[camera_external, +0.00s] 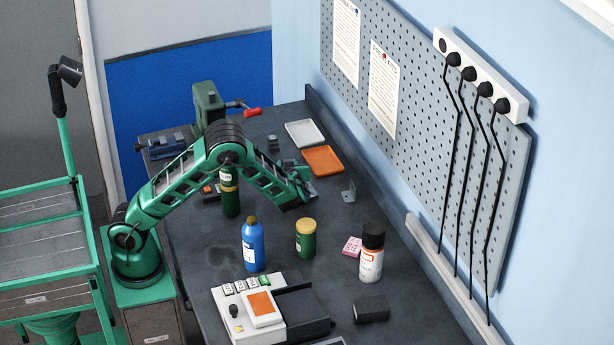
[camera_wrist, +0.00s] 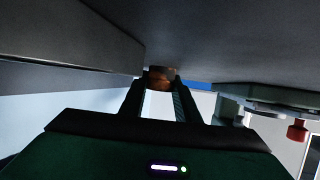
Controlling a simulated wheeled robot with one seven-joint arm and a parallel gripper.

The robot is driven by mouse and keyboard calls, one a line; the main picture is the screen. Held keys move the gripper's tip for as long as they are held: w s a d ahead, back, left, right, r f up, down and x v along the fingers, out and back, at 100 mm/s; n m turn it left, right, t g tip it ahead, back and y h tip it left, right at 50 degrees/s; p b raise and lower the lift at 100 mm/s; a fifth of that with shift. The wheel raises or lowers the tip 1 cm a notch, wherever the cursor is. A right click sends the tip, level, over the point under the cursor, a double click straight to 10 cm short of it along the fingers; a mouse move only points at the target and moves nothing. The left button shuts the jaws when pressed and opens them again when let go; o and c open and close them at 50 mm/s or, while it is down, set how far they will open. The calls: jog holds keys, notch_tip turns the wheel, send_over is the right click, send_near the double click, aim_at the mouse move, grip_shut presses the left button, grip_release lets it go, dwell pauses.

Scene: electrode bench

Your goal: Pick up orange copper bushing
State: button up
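The orange copper bushing (camera_wrist: 161,77) shows in the wrist view as a small brownish-orange block at the ends of my fingers, against the dark bench surface. My gripper (camera_wrist: 160,88) has its two fingers apart, one on each side of the bushing's width. The bushing fills the gap at the fingertips, but I cannot tell whether the fingers press on it. In the external view my gripper (camera_external: 306,190) is low over the bench, right of the dark green bottle. The bushing cannot be made out there.
An orange tray (camera_external: 323,160) and a white tray (camera_external: 304,133) lie behind my gripper. A grey bracket (camera_external: 348,192) stands to its right. A blue bottle (camera_external: 253,247), green jar (camera_external: 305,240) and spray can (camera_external: 371,255) stand nearer. A red-handled vise (camera_external: 208,103) is at the back.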

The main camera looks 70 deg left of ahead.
jog(key=c, duration=0.5)
jog(key=shift+r, duration=0.1)
